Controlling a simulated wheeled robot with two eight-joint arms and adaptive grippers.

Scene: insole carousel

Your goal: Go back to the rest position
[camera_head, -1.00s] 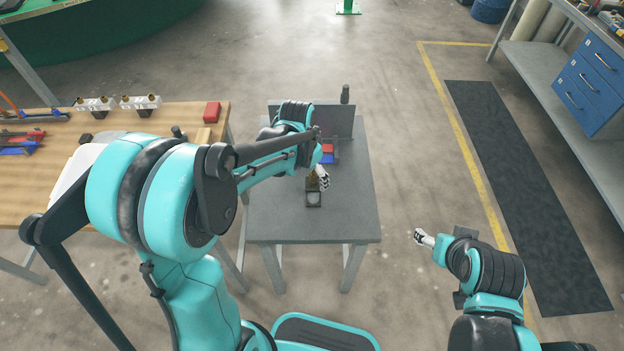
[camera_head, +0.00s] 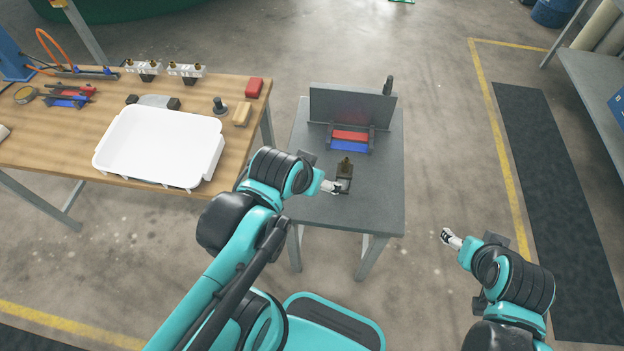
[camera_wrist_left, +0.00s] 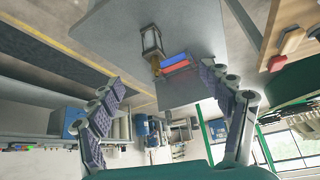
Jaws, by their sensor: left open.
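My left gripper (camera_head: 336,187) is over the near left part of the small grey table (camera_head: 375,210), in front of a small dark fixture with a brass-coloured part (camera_head: 345,167). In the left wrist view its two fingers (camera_wrist_left: 162,75) are spread wide with nothing between them. The fixture (camera_wrist_left: 152,42) shows beyond the fingers there, apart from them. My right gripper (camera_head: 447,236) is over the open floor to the right of the grey table. It is too small in the picture to tell whether its fingers are apart.
A red block (camera_head: 350,136) and a blue block (camera_head: 349,147) lie before an upright grey panel (camera_head: 350,106) at the table's back. A wooden bench (camera_head: 50,150) with a white bin (camera_head: 160,143) stands left. Free floor lies right, before a dark mat (camera_head: 550,180).

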